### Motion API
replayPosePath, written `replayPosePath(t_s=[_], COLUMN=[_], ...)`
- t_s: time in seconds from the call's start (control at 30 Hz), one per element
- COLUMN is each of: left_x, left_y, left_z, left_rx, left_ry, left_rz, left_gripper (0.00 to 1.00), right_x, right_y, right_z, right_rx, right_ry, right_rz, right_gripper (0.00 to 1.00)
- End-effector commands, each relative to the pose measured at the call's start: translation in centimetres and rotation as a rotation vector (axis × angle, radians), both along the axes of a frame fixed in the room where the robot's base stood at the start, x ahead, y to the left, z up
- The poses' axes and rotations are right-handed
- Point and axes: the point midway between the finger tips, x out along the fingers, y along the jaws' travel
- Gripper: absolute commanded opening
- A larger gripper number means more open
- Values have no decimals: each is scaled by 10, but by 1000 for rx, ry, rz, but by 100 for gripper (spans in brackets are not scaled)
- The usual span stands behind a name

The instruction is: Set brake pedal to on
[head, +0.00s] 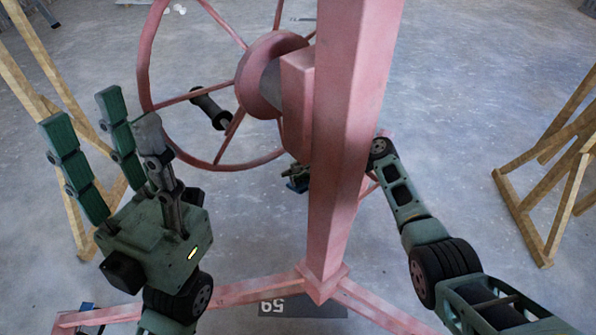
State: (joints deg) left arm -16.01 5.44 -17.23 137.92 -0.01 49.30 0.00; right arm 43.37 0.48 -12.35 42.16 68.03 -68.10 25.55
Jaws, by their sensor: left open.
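The pink panel lift stands in front of me, with its upright post (345,130) and a large spoked wheel (147,65) with a dark handle (211,108). I cannot clearly make out the brake pedal. A small dark and bluish part (298,178) shows just left of the post, too small to identify. My left gripper (105,125) is open and empty, fingers pointing up, left of the wheel. My right arm (405,200) reaches up to the right side of the post; its gripper is hidden behind the post.
Pink base legs (250,290) spread from the foot of the post. A dark plate marked 59 (300,306) lies by the foot. Wooden trestles stand at the left (30,80) and right (525,215). The grey concrete floor between is mostly clear.

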Motion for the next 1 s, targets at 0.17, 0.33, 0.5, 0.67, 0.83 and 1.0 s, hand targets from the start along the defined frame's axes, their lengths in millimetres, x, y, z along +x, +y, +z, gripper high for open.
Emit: replayPosePath(t_s=[0.17, 0.33, 0.5, 0.67, 0.83, 1.0], left_x=[1, 1, 0, 0, 0, 0], left_y=[1, 1, 0, 0, 0, 0], left_z=[0, 0, 0, 0, 0, 0], left_rx=[-4, -2, -1, -1, -1, -1], left_ry=[2, 2, 2, 2, 2, 2], left_rz=[3, 2, 1, 1, 1, 1], left_gripper=[42, 42, 42, 42, 42, 42], right_x=[0, -3, -11, -19, -24, -26], right_y=[-3, -19, -50, -76, -95, -100], right_z=[3, 12, 29, 46, 57, 60], right_rx=[2, 2, -1, -1, -1, 0], right_ry=[-2, -4, -4, -3, 0, 0], right_rz=[0, -2, -3, -2, -2, 0], right_gripper=[15, 15, 15, 15, 15, 15])
